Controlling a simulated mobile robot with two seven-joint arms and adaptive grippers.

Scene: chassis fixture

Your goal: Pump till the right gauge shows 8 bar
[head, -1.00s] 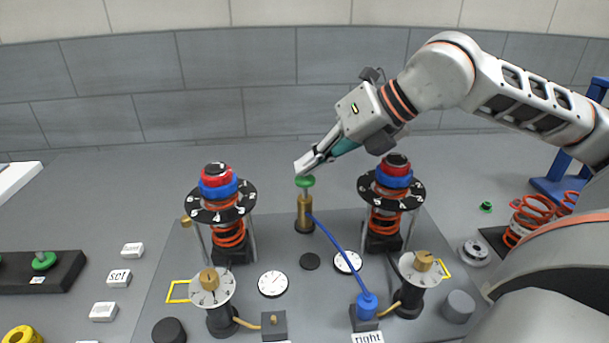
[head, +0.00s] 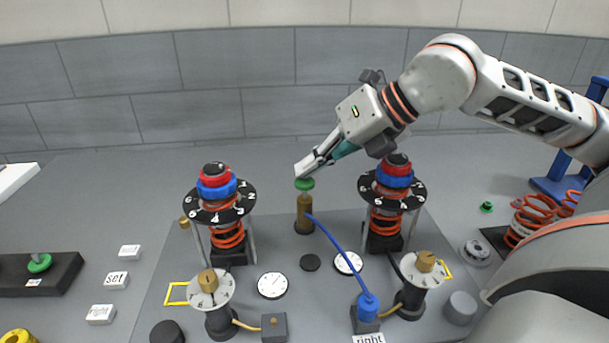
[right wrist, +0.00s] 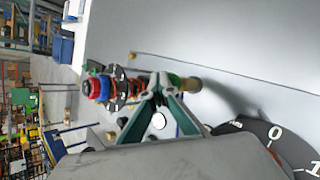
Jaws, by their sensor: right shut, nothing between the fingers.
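The hand pump (head: 304,212) is a brass cylinder with a green knob (head: 304,184) on top, standing at the back middle of the grey plate. My right gripper (head: 307,168) is shut and empty, its fingertips right over the green knob, seemingly touching it. The right wrist view also shows the shut fingers (right wrist: 160,88) with part of the green knob behind them. A blue hose runs from the pump to a blue fitting (head: 367,303) above the "right" label (head: 368,339). The right gauge (head: 348,263) is a small white dial; its reading is too small to tell. My left gripper is out of view.
Spring towers with numbered black discs stand left (head: 220,205) and right (head: 391,190) of the pump. A second white gauge (head: 272,285) lies left of the right one. Numbered dial posts stand at front left (head: 211,290) and front right (head: 422,270).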

